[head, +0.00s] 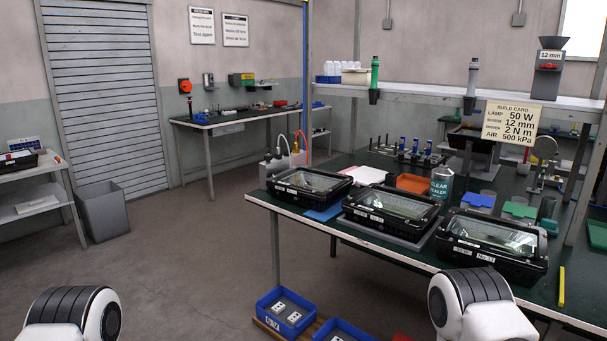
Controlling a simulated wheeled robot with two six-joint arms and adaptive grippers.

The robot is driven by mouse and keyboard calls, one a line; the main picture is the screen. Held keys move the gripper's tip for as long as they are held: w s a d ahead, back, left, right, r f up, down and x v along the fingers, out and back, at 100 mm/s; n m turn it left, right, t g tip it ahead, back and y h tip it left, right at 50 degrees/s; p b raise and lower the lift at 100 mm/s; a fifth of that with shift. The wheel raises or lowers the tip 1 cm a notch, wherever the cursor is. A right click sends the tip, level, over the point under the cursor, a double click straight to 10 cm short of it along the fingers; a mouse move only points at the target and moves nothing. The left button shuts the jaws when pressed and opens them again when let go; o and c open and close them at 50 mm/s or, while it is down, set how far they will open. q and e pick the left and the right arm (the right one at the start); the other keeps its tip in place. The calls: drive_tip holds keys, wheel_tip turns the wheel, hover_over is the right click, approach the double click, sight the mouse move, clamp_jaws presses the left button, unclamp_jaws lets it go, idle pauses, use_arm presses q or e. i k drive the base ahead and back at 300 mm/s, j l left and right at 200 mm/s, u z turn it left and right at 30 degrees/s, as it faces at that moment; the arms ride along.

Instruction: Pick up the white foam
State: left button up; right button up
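I cannot tell for sure which thing is the white foam. A flat white piece (362,174) with a pinkish edge lies on the dark green workbench (290,208), behind the black floodlight housings. Another flat white piece (37,205) lies on the lower shelf of the rack at the far left. Only rounded white and black links of my two arms show at the bottom edge, one left and one right. Neither of my grippers is in view.
Black floodlight housings with glass fronts stand along the bench's front: left (310,185), middle (391,211) and right (491,243). Blue bins (285,312) sit low in front. The left floor is open.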

sight(363, 176)
drive_tip(key=i+j+u, duration=0.15)
drive_tip(key=i+u, duration=0.15)
drive_tip(key=i, duration=0.25)
drive_tip(key=i+u, duration=0.35)
drive_tip(key=i, duration=0.25)
drive_tip(key=i+u, duration=0.3)
drive_tip(key=i, duration=0.25)
drive_tip(key=i+l+u, duration=0.3)
drive_tip(key=i, duration=0.25)
drive_tip(key=i+z, duration=0.1)
drive_tip(key=i, duration=0.4)
drive_tip(key=i+j+z, duration=0.15)
drive_tip(key=i, duration=0.3)
drive_tip(key=i+z, duration=0.1)
drive_tip(key=i, duration=0.4)
drive_tip(key=i+j+z, duration=0.15)
drive_tip(key=i, duration=0.3)
drive_tip(key=i+j+z, duration=0.1)
drive_tip(key=i+j, duration=0.2)
drive_tip(key=i, duration=0.15)
drive_tip(key=i+j+z, duration=0.15)
drive_tip(key=i, duration=0.3)
drive_tip(key=i+l+z, duration=0.15)
drive_tip(key=i+z, duration=0.7)
drive_tip(key=i, duration=0.15)
drive_tip(key=i+j+z, duration=0.3)
drive_tip(key=i+z, duration=0.15)
drive_tip(key=i+j+z, duration=0.85)
drive_tip(key=i+j, duration=0.05)
drive_tip(key=i, duration=0.05)
